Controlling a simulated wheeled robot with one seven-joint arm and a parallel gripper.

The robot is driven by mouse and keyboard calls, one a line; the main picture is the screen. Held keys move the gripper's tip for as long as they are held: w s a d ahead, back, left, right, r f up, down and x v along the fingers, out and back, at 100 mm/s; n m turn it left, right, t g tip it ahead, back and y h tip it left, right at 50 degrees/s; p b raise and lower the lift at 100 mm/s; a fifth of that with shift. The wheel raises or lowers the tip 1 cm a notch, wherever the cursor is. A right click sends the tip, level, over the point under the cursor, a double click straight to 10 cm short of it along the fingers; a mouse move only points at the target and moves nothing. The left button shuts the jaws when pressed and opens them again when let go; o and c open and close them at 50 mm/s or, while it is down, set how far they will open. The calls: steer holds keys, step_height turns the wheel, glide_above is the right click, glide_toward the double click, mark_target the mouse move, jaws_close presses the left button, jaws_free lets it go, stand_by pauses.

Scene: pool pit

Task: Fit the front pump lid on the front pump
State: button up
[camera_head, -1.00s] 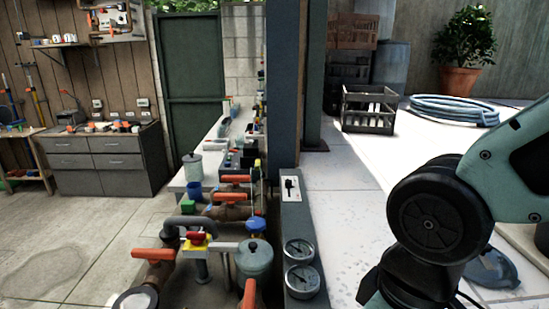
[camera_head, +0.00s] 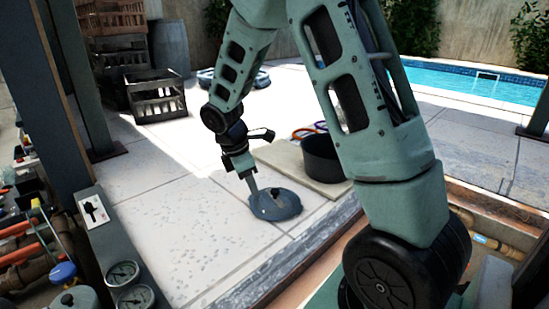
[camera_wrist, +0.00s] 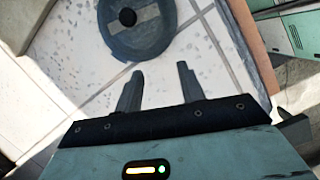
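The round blue-grey lid (camera_head: 275,203) with a dark knob lies flat on the pale paving, near the edge of the pit. I take it to be the front pump lid. It also shows at the top of the wrist view (camera_wrist: 165,38). I cannot tell whether a fingertip touches the rim. I cannot tell which pump is the front pump.
Pipes with orange handles (camera_head: 18,228), a grey-green vessel (camera_head: 70,300) and two gauges (camera_head: 123,274) stand at the left. A black pot (camera_head: 325,158) on a pale slab stands behind the lid. Crates (camera_head: 155,95) stand at the back. The pit edge (camera_head: 290,262) runs in front.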

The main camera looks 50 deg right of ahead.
steer(key=n+h, duration=0.1)
glide_above(275, 191)
steer(key=shift+w+d+f+g+p, duration=0.15)
steer(key=shift+d+f+g+p, duration=0.15)
steer(key=shift+g+p, duration=0.1)
step_height(275, 191, down, 6)
steer(key=b, duration=0.5)
steer(key=shift+a+b, duration=0.1)
steer(key=shift+b, duration=0.2)
step_height(275, 191, down, 2)
steer(key=shift+f+b, duration=0.1)
steer(key=shift+b, duration=0.4)
steer(key=shift+s+a+f, duration=0.1)
steer(key=shift+s+f, duration=0.1)
steer(key=shift+f, duration=0.25)
steer(key=shift+a+f, duration=0.1)
steer(key=shift+f, duration=0.05)
steer(key=c, duration=0.8)
jaws_close()
steer(key=shift+w+d+r+p, duration=0.1)
steer(key=shift+r+p, duration=0.85)
steer(key=shift+r, duration=0.2)
steer(key=shift+w+d+r+p, duration=0.1)
steer(key=shift+r+p, duration=0.8)
steer(key=shift+r, duration=0.2)
